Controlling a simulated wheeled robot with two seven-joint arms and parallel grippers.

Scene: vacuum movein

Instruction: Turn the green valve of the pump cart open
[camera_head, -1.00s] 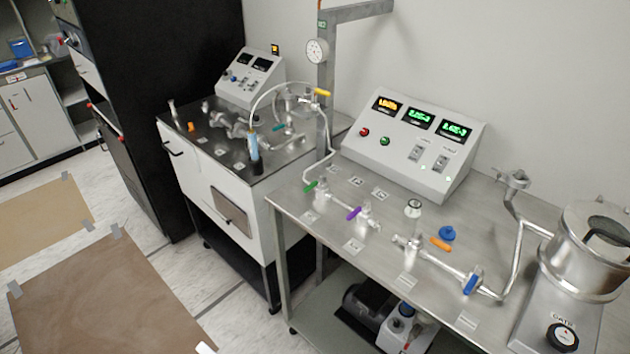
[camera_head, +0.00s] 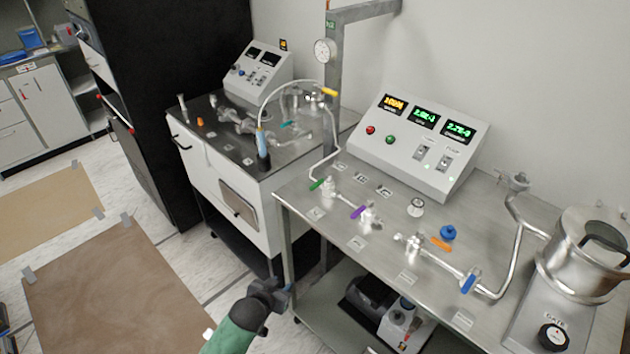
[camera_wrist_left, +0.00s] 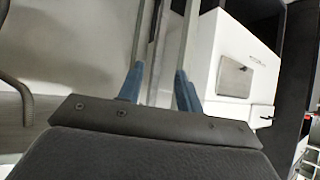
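The green valve handle (camera_head: 317,184) sits at the left end of the pipework on the steel-topped pump cart (camera_head: 330,225) in the head view. It points up and to the right, on top of a small metal valve body. My left gripper (camera_head: 287,292) is low in front of the cart's left legs, below the tabletop and well apart from the valve. In the left wrist view its two blue fingers (camera_wrist_left: 158,84) stand apart with nothing held between them. The green valve cannot be made out in that view. My right gripper is not in view.
Purple (camera_head: 358,212), orange (camera_head: 441,244) and blue (camera_head: 469,284) handles follow along the same pipe. A sloped control box (camera_head: 410,150) stands behind. A white cabinet cart (camera_head: 215,180) with glassware and hoses is at the left. A pump (camera_head: 400,325) sits on the lower shelf.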

